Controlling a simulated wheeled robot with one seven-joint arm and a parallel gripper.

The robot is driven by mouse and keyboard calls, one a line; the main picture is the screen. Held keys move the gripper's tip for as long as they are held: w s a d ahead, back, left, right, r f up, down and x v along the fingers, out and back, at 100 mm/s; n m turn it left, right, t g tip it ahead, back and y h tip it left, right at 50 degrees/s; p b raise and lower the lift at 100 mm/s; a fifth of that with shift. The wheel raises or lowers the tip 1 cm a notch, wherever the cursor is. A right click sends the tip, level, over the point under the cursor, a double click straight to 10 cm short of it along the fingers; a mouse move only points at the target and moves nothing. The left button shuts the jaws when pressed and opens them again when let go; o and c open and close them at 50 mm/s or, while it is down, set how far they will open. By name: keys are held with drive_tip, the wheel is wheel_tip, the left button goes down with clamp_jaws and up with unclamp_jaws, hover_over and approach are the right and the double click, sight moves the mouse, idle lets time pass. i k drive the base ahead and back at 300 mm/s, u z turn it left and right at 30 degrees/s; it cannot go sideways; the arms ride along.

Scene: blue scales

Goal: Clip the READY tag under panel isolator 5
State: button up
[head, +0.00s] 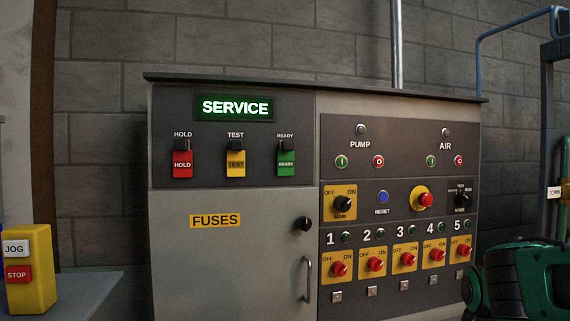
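The green READY tag (286,165) hangs under the READY label at the upper left part of the panel, to the right of the yellow TEST tag (235,165) and the red HOLD tag (182,165). Panel isolator 5 (464,251) is a red knob on a yellow plate, the rightmost of the numbered row at lower right. A small square clip (460,274) sits below it, with no tag visible on it. My gripper is not in view.
The lit sign (234,108) reads SERVICE. Isolator 4 (437,255) is just left of isolator 5. The FUSES door (225,270) has a handle (308,279) that sticks out. A yellow JOG/STOP box (30,270) stands at far left.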

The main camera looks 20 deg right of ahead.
sight(285, 156)
drive_tip(key=z, duration=1.6)
drive_tip(key=k, duration=1.6)
drive_tip(key=u, duration=1.45)
drive_tip(key=i, duration=1)
